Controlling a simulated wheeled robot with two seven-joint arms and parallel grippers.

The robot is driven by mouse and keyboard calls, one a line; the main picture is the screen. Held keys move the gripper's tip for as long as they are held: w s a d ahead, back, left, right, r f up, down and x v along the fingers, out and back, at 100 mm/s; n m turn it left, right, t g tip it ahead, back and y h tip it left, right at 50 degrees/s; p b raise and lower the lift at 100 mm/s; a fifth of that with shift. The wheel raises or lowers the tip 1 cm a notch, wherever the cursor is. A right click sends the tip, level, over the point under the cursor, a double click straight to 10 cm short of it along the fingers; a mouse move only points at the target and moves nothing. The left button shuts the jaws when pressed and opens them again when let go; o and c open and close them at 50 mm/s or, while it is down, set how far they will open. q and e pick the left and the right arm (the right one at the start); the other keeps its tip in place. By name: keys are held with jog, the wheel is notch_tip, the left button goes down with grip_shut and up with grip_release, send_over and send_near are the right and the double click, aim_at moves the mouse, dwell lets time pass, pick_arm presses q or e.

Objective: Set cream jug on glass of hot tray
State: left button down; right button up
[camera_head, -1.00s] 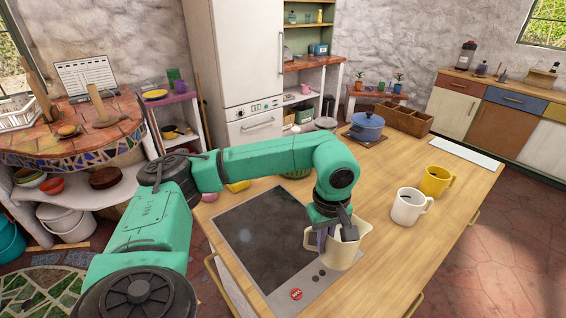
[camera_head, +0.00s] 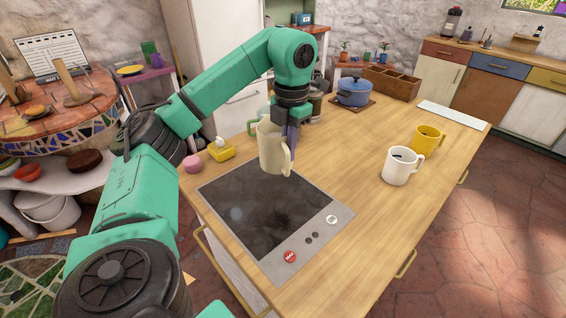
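The cream jug (camera_head: 271,150) is held by my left gripper (camera_head: 291,130), which is shut on it at its upper right side. The jug is upright and appears to be in the air near the far edge of the hot tray. The hot tray has a black glass top (camera_head: 262,215) with a grey frame, a red round badge and dark knobs along its near right side. The glass looks empty. Whether the jug's base touches anything is hard to tell. My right gripper is not in view.
A white mug (camera_head: 398,166) and a yellow mug (camera_head: 426,141) stand right of the tray. A blue pot (camera_head: 354,92) and a wooden box (camera_head: 391,82) are at the back. A yellow sponge holder (camera_head: 221,151) and a pink item (camera_head: 192,163) sit left of the jug.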

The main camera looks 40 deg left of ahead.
pick_arm(q)
notch_tip(320, 180, down, 8)
jog(key=b, duration=0.3)
jog(key=shift+a+r, duration=0.1)
jog(key=shift+a, duration=0.05)
jog(key=shift+f, duration=2.2)
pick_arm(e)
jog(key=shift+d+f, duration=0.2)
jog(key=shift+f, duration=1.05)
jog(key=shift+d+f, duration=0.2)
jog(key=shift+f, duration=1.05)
pick_arm(q)
jog(key=c, duration=1.5)
grip_release()
jog(key=shift+f+b, duration=0.15)
jog(key=shift+b, duration=0.15)
jog(key=o, duration=0.4)
jog(key=shift+o, duration=0.2)
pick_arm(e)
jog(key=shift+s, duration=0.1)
